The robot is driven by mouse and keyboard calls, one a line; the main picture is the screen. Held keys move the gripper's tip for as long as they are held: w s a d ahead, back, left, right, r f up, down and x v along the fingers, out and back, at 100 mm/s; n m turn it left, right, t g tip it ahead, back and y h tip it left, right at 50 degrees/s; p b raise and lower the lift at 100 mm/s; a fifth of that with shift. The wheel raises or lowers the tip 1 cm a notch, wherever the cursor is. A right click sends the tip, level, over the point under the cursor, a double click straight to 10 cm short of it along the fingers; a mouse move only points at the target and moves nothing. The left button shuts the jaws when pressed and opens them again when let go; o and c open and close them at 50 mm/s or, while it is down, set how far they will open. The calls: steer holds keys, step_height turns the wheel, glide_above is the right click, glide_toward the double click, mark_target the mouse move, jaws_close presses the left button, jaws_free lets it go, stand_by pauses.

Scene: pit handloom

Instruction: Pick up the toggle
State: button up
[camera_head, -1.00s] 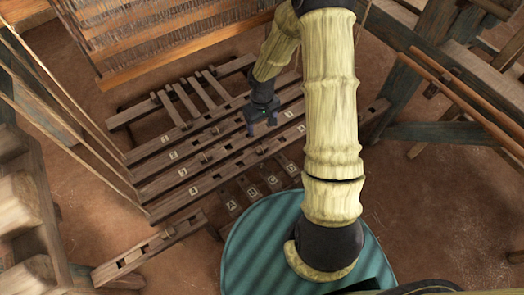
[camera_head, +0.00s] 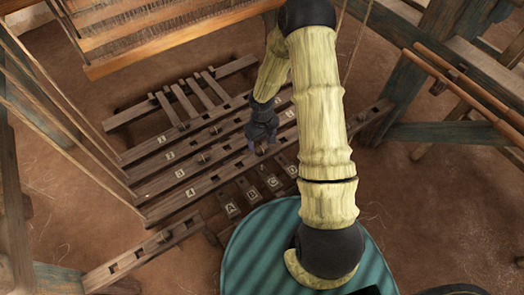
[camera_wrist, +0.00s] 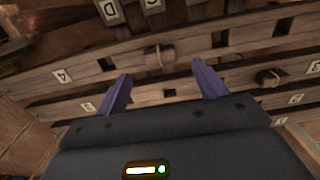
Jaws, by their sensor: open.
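Small wooden toggles are tied with cord to the slotted wooden bars. In the wrist view, one toggle (camera_wrist: 153,55) sits on the bar labelled 4, just beyond and between my fingertips. Another toggle (camera_wrist: 268,78) is to the right on the neighbouring bar. My gripper (camera_wrist: 160,82) is open and empty, its two purple fingers apart. I cannot tell its exact height above the bar. In the head view my gripper (camera_head: 258,147) points down at the bar labelled 4, near its right half, and partly hides what is below. A further toggle (camera_head: 204,158) shows to its left.
Labelled pedals (camera_head: 252,191) lie in front of the bars. A separate slotted beam (camera_head: 140,256) is at lower left. Slanted cords (camera_head: 60,125) hang at the left, and loom posts (camera_head: 410,80) stand at the right. Bare floor (camera_head: 430,200) lies at right.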

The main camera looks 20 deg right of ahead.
step_height(320, 180, down, 6)
steer(key=shift+r+b, duration=0.2)
steer(key=shift+b, duration=0.95)
steer(key=c, duration=1.1)
steer(key=shift+o, duration=0.2)
step_height(320, 180, up, 10)
steer(key=p, duration=0.5)
step_height(320, 180, up, 8)
steer(key=n, duration=0.2)
glide_above(262, 148)
steer(key=s, duration=0.2)
steer(key=shift+w+a+r, duration=0.1)
steer(key=shift+w, duration=0.15)
